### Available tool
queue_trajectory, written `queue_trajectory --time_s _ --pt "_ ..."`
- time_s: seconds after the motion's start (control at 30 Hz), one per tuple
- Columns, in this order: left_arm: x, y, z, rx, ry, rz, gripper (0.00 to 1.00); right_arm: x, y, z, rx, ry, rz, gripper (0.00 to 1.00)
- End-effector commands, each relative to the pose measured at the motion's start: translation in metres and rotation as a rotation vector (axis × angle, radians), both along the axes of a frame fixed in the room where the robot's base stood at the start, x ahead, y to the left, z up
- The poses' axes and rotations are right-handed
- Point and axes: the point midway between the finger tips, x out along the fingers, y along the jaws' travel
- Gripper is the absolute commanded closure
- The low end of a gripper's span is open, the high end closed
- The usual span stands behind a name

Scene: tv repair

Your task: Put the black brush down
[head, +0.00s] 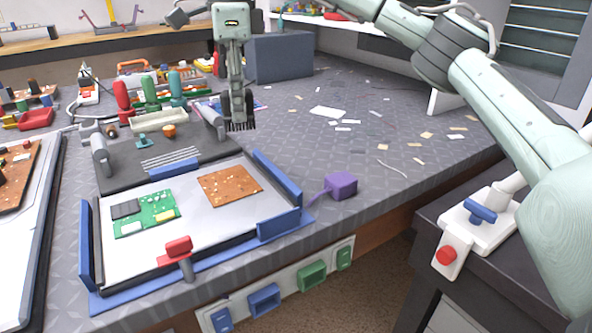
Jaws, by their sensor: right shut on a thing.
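My right gripper (237,103) hangs pointing down at the upper middle of the head view, with its arm coming in from the right. It is shut on the black brush (241,126), whose dark bristles show at and below the fingertips. The fingers hide most of the brush. The bristles appear low over the grey patterned workbench (345,88), beyond the open TV panel; I cannot tell whether they touch. My left gripper is out of view.
The panel tray (130,265) holds a green board (146,213) and a brown board (229,186). Screwdrivers (148,88) stand left of the gripper. A blue-grey box (280,58) stands behind.

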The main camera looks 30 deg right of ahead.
Motion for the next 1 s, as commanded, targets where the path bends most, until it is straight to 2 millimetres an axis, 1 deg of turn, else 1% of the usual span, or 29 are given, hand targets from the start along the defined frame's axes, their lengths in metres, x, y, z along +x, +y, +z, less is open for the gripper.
queue_trajectory --time_s 0.1,0.2,0.27,0.5,0.63,0.7,0.8,0.9,1.0 --pt "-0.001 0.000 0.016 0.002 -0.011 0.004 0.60 0.004 -0.012 0.000 0.006 -0.002 -0.036 0.97" --pt "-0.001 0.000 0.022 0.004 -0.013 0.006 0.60 0.005 -0.025 -0.004 0.007 -0.001 -0.048 0.97" --pt "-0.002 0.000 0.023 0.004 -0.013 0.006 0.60 0.006 -0.036 -0.010 0.007 0.001 -0.052 0.97" --pt "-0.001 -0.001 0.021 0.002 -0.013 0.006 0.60 0.007 -0.091 -0.043 0.006 0.002 -0.050 0.97" --pt "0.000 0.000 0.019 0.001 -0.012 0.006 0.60 0.009 -0.115 -0.057 0.007 0.001 -0.049 0.97" --pt "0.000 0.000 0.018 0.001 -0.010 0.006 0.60 0.010 -0.123 -0.062 0.007 -0.002 -0.047 0.97" --pt "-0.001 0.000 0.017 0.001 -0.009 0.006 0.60 0.010 -0.130 -0.067 0.007 -0.002 -0.045 0.97" --pt "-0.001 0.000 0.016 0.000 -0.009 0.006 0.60 0.010 -0.131 -0.072 0.005 0.000 -0.044 0.97" --pt "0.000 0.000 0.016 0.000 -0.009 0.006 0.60 0.010 -0.131 -0.085 0.006 0.001 -0.044 0.97"
